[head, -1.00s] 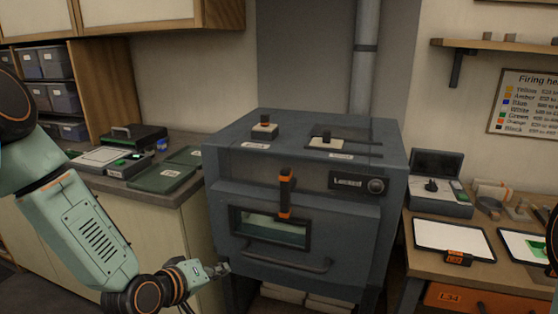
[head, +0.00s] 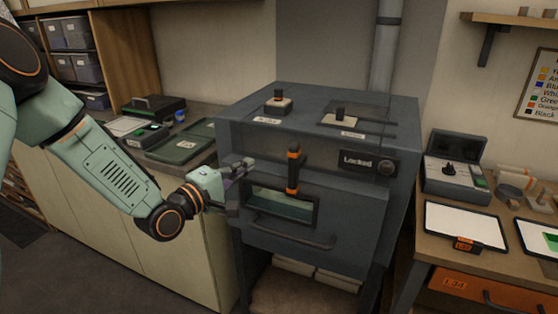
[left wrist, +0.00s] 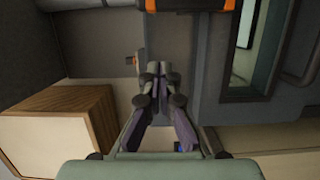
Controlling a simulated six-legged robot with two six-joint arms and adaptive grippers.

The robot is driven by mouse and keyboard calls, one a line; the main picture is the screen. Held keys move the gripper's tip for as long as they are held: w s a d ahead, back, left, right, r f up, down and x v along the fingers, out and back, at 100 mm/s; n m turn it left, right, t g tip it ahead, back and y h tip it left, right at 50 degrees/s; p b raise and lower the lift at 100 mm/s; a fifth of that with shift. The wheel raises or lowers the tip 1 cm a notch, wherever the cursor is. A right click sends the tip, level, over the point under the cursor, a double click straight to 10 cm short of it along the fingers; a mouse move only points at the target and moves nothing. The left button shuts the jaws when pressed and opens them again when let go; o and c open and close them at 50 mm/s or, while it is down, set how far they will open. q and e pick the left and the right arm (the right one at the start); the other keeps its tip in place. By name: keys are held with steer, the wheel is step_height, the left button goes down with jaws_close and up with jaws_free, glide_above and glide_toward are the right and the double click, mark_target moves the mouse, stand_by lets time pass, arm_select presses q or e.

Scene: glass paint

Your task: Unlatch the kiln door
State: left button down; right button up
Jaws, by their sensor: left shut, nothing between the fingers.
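The kiln (head: 330,205) is a dark grey box with its door shut. Its latch (head: 293,172) is an upright black lever with orange bands, above and across the top of the door window (head: 280,204). A display beside it reads "Locked" (head: 357,161). My left gripper (head: 246,178) is in front of the kiln's left side, left of the latch and apart from it. In the left wrist view my left gripper (left wrist: 156,70) is shut and empty, and the black and orange latch (left wrist: 190,5) shows at the top edge. My right gripper is out of view.
A bar handle (head: 290,238) crosses the door below the window. Small switches (head: 278,103) stand on the kiln top. A counter with dark green trays (head: 180,142) is at left. A bench with a white panel (head: 464,225) is at right.

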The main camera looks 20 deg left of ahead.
mark_target(294, 171)
arm_select(q)
steer(key=w+d+p, duration=0.1)
steer(key=w+d, duration=0.5)
steer(key=shift+w, duration=0.35)
stand_by(0.6)
steer(key=shift+m, duration=0.3)
